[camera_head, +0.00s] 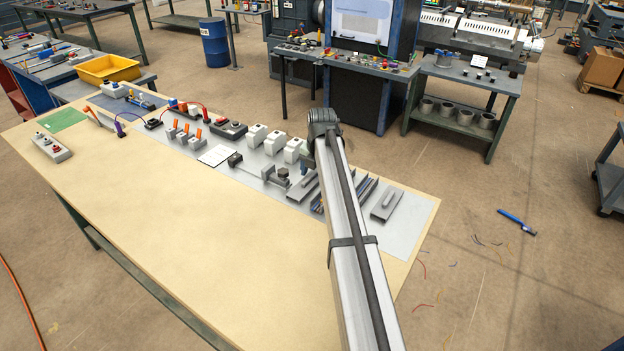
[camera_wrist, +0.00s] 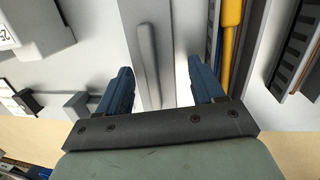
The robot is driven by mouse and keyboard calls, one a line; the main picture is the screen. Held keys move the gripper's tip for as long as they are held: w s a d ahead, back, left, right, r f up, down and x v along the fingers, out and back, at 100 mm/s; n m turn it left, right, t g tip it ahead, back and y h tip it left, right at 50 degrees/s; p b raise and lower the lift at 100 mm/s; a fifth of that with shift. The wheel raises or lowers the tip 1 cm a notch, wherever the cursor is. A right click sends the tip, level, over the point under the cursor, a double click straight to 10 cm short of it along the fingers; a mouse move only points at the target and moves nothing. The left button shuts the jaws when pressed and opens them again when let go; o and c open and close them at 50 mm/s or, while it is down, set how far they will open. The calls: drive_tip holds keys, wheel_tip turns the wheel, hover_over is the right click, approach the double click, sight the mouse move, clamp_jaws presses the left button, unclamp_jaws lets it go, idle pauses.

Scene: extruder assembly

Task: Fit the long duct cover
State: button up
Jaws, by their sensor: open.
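A long grey cover with a raised rib along its middle (camera_wrist: 147,40) lies between my fingertips in the wrist view. My gripper (camera_wrist: 161,84) is open, one blue finger on each side of the rib, with gaps showing. I cannot tell how far above the cover the fingertips are. In the head view a grey cover (camera_head: 302,188) lies left of my arm and another ribbed grey cover (camera_head: 387,204) lies to the right. Slotted wire ducts (camera_head: 363,191) lie between them, partly hidden by my arm. A duct holding orange and blue wires (camera_wrist: 229,45) shows right of my gripper.
A row of white boxes (camera_head: 257,135) and switches stands along the grey panel (camera_head: 408,232). A grey clamp-like part (camera_head: 270,174) lies left of the covers. The front of the beige tabletop (camera_head: 190,220) is clear.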

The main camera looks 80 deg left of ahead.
sight(315, 180)
drive_tip(key=shift+c, duration=0.2)
drive_tip(key=c, duration=1.1)
drive_tip(key=shift+r, duration=0.25)
clamp_jaws()
wheel_tip(315, 180, up, 18)
drive_tip(key=shift+f, duration=0.2)
drive_tip(key=shift+o, duration=2.1)
unclamp_jaws()
drive_tip(key=c, duration=0.5)
